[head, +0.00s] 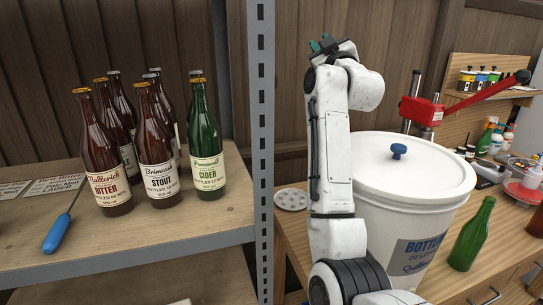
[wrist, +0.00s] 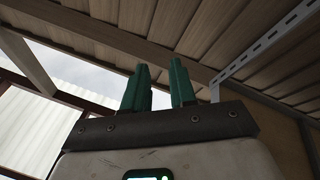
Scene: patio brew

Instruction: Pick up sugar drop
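I cannot make out a sugar drop in either view. My gripper (head: 320,43) is raised at the top of my arm in the head view, well above the shelf and the bench. Its two green fingers also show in the wrist view (wrist: 160,88), pointing up toward the roof. A gap shows between them with nothing in it, so it is open and empty. My arm hides part of the bench and of the white bucket.
Several brown bottles and a green one (head: 207,140) stand on the left shelf by a blue-handled tool (head: 57,232). A metal post (head: 262,140) divides shelf and bench. The bench holds a lidded bucket (head: 410,220), a red-levered capper (head: 425,108) and a green bottle (head: 470,238).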

